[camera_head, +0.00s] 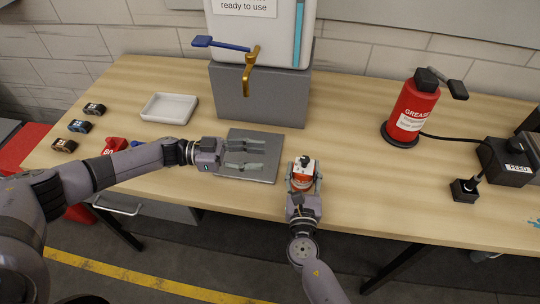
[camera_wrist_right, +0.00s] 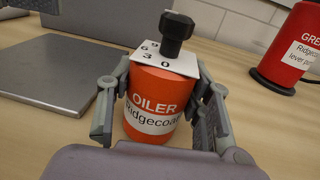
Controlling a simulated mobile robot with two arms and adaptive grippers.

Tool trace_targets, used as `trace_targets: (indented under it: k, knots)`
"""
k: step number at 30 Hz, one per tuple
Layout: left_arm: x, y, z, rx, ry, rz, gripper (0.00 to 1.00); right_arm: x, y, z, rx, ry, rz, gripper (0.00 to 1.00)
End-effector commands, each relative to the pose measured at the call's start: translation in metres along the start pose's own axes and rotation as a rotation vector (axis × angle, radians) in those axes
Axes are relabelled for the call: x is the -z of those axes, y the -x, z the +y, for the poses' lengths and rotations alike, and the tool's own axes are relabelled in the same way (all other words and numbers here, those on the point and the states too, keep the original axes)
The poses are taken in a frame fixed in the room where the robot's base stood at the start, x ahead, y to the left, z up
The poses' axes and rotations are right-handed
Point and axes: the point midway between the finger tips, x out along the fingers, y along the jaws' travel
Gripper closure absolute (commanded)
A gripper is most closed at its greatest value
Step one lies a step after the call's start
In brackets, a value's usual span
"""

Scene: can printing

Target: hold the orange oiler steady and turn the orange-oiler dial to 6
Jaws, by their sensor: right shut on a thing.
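The orange oiler (camera_wrist_right: 157,104) is a short orange cylinder with a white label reading "OILER Ridgecoat". It stands upright near the table's front edge and also shows in the head view (camera_head: 302,182). On its top is a white square dial plate (camera_wrist_right: 150,54) with numbers such as 9, 6, 3 and 0, and a black knob (camera_wrist_right: 176,28) stands up from it. My right gripper (camera_head: 303,180) is shut on the oiler body, one finger on each side. My left gripper (camera_head: 262,156) is open and empty over the grey plate (camera_head: 262,177), left of the oiler.
A red grease canister (camera_head: 412,108) with a hose to a black feed box (camera_head: 508,160) stands at the right. A grey block (camera_head: 258,95) with a white tank stands behind. A white tray (camera_head: 168,108) and several small spools lie at the left. The table between oiler and canister is clear.

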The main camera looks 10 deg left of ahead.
Motion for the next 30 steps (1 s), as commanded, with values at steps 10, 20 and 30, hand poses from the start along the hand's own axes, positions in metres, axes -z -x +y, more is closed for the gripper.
trace_targets:
  k: [10,20,30]
  knots:
    - [-0.0003,0.0052,0.0001,0.0,0.0,0.0,0.6,0.0022,0.0009,0.0008,-0.002,-0.001,0.004,0.93]
    - [-0.0002,0.0049,0.0001,0.0,0.0,0.0,0.6,0.0012,0.0005,0.0004,-0.001,0.0,0.002,0.39]
    - [0.0,0.0047,0.0001,0.0,0.0,0.0,0.6,0.0002,0.0001,0.0001,0.0,0.0,0.0,0.3]
